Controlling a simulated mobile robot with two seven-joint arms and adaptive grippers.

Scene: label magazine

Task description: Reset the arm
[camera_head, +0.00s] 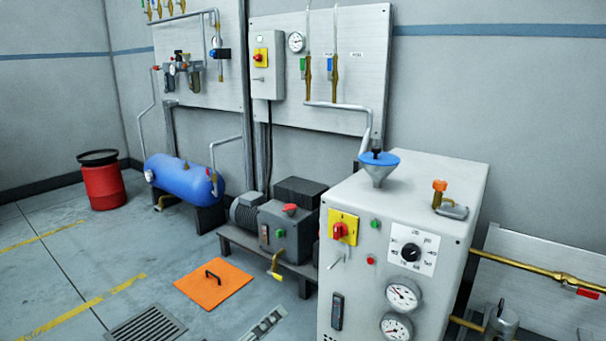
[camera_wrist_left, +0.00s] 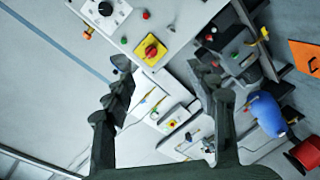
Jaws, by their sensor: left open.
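My left gripper (camera_wrist_left: 163,78) shows in the left wrist view. Its two dark fingers are spread wide apart with nothing held between them. Behind the gap is the pale machine cabinet with a red knob on a yellow plate (camera_wrist_left: 151,50). In the head view I cannot make out either gripper or arm. There the cabinet (camera_head: 340,205) stands at the front right, with a blue-rimmed funnel (camera_head: 378,172) and an orange-capped fitting (camera_head: 439,190) on top. My right gripper is in neither view.
A blue tank (camera_head: 180,180) and a red drum (camera_head: 104,186) stand at the left. A grey motor-and-pump unit (camera_head: 285,232) sits left of the cabinet. An orange plate with a handle (camera_head: 214,288) and a floor grate (camera_head: 148,324) lie on the open floor. Panels with pipes line the wall.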

